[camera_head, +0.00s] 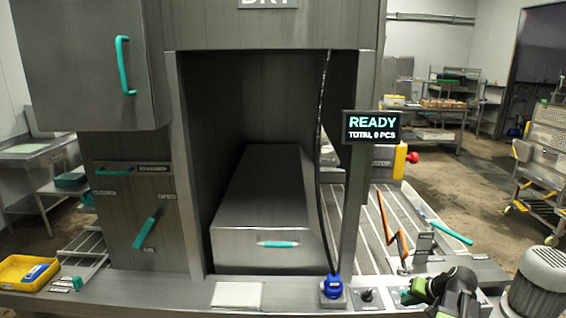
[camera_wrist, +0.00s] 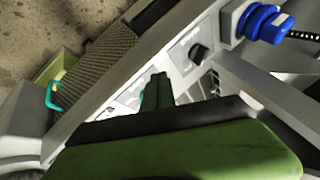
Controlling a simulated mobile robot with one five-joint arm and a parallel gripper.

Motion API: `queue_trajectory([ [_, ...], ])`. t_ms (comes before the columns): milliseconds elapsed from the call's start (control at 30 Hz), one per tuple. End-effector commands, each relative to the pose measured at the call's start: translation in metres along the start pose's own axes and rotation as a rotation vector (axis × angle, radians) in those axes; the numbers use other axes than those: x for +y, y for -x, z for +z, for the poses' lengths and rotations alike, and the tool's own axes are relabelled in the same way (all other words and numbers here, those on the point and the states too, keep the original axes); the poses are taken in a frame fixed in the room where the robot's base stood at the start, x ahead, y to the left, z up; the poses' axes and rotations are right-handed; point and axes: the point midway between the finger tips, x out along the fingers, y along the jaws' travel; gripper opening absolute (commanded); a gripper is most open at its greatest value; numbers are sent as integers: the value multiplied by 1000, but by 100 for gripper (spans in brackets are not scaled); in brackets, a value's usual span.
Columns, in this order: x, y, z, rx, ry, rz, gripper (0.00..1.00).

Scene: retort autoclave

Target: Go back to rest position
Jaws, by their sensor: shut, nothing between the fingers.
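My gripper (camera_head: 411,293) is at the lower right in the head view, low over the front ledge (camera_head: 180,299) of the steel machine. It is to the right of a black knob (camera_head: 367,295). The black knob (camera_wrist: 198,52) on a pale plate lies just beyond the fingertips. My green and black wrist body fills the lower part of that view.
A blue connector (camera_head: 332,287) with a black hose stands left of the knob. An orange lever (camera_head: 394,228) and a grey motor (camera_head: 541,283) are near my arm. A steel box (camera_head: 262,205) fills the bay. A screen (camera_head: 371,127) reads READY, TOTAL 0 PCS.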

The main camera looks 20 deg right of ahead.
Motion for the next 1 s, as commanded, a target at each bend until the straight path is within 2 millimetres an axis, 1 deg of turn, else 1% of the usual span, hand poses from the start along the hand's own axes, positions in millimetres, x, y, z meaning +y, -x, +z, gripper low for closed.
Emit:
queue_trajectory([
  [33,-29,-14,12,-46,42,0,0],
  [67,-46,-22,20,-75,67,4,0],
  [100,-71,-34,33,-120,106,11,0],
  [167,-112,-51,58,-192,175,27,0],
  [200,-140,-61,77,-241,225,42,0],
  [267,-178,-73,107,-309,299,70,0],
  [300,-201,-79,128,-351,348,91,0],
  [367,-234,-86,159,-407,423,126,0],
  [400,-253,-88,180,-438,472,150,0],
  [500,-290,-90,225,-496,576,208,0],
  [600,-313,-89,256,-527,650,253,0],
  [700,-326,-88,274,-539,690,277,0],
  [800,-329,-87,278,-542,699,287,0],
  [1000,-328,-87,277,-542,697,285,0],
])
